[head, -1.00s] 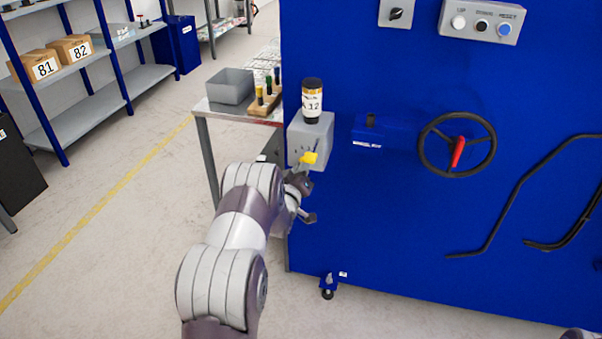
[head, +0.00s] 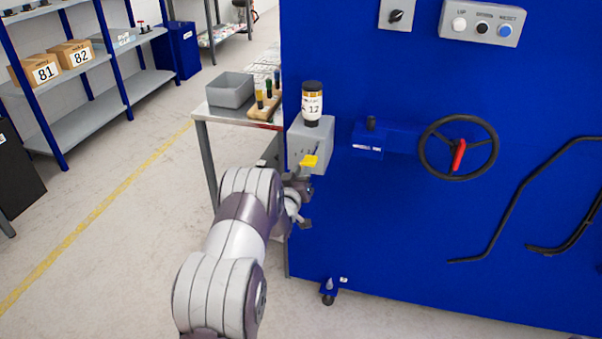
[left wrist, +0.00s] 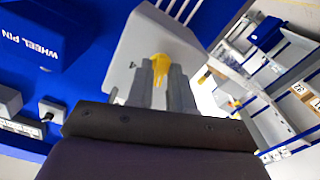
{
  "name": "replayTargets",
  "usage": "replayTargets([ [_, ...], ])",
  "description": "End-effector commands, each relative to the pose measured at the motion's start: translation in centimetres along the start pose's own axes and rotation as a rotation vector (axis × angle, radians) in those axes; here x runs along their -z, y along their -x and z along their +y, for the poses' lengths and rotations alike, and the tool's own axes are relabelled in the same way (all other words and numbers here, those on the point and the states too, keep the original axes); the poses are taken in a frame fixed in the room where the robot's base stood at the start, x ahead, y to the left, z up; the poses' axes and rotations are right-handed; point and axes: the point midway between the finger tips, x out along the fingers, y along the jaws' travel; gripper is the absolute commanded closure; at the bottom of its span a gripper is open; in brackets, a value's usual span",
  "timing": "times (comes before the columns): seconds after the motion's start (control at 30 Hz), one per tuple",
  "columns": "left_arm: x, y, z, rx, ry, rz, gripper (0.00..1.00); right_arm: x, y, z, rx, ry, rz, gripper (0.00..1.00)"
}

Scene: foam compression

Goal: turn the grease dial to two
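The grease dial (head: 310,161) is a yellow knob on the front of a grey box (head: 322,146) at the left edge of the blue machine. Its scale marks are too small to read. My left gripper (head: 301,181) is at the dial from below and in front. In the left wrist view the two grey fingers (left wrist: 165,88) stand close together, with the yellow dial (left wrist: 160,62) filling the narrow gap between them. The fingers hide part of the dial. My right gripper is not in view.
The wheel pin block (head: 368,140) and black handwheel (head: 458,148) are to the right. A table with a grey bin (head: 230,90) is behind on the left. The floor left of my arm is clear.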

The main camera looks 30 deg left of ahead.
Motion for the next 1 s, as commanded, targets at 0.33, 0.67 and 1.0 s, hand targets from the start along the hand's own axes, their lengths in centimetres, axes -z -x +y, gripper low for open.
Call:
replayTargets([
  [0.33,0.0,0.2,0.0,0.0,0.001,-0.001,0.64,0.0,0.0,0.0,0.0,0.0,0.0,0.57],
  [0.67,0.1,7.7,0.0,0.002,0.001,-0.002,0.64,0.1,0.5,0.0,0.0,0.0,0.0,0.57],
  [1.0,0.0,12.7,0.0,0.001,0.001,-0.001,0.64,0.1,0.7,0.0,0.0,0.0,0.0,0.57],
])
